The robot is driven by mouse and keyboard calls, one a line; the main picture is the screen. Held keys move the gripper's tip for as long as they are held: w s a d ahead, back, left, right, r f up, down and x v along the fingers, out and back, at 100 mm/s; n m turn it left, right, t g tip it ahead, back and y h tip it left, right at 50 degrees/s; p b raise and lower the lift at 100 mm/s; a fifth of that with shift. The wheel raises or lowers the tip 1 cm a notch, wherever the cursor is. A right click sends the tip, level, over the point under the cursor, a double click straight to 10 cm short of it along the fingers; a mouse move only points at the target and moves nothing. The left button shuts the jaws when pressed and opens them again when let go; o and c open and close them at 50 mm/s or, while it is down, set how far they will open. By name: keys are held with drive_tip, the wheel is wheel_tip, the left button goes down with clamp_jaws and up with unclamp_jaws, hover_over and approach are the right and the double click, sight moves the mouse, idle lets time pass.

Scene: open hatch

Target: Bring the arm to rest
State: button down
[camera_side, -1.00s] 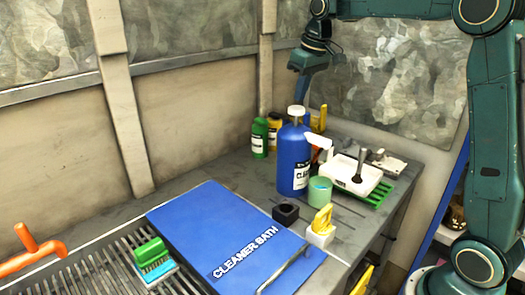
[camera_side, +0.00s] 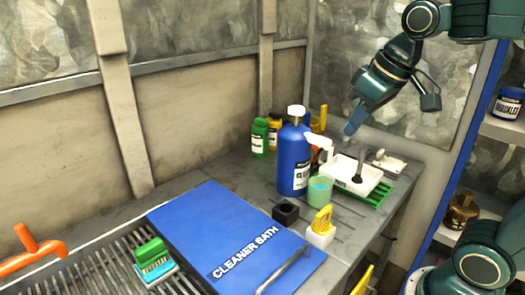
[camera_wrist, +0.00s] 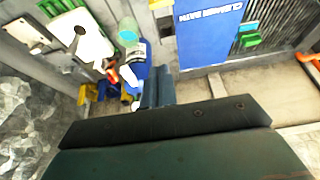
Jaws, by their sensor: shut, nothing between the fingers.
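My gripper (camera_side: 354,122) is shut and empty. In the side view it hangs in the air above the back right of the bench, over the white tray and clear of everything under it. In the wrist view my gripper's fingers (camera_wrist: 158,88) are together, with the blue bottle beyond them. The blue cleaner bath lid (camera_side: 235,235) lies flat at the front of the bench and also shows in the wrist view (camera_wrist: 207,35).
A blue bottle (camera_side: 293,165), green bottle (camera_side: 259,140), teal cup (camera_side: 320,191) and white tray (camera_side: 356,178) crowd the bench's back. A black block (camera_side: 286,212), yellow-handled white block (camera_side: 320,232) and green brush (camera_side: 152,256) sit nearer. Shelves (camera_side: 500,130) stand right.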

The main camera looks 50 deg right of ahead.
drive_tip(key=s+a+f, duration=0.1)
drive_tip(key=s+f, duration=0.4)
drive_tip(key=s, duration=0.4)
drive_tip(key=shift+s+a+f+t, duration=0.15)
drive_tip(key=shift+a+f+t, duration=0.1)
drive_tip(key=shift+f+t, duration=0.15)
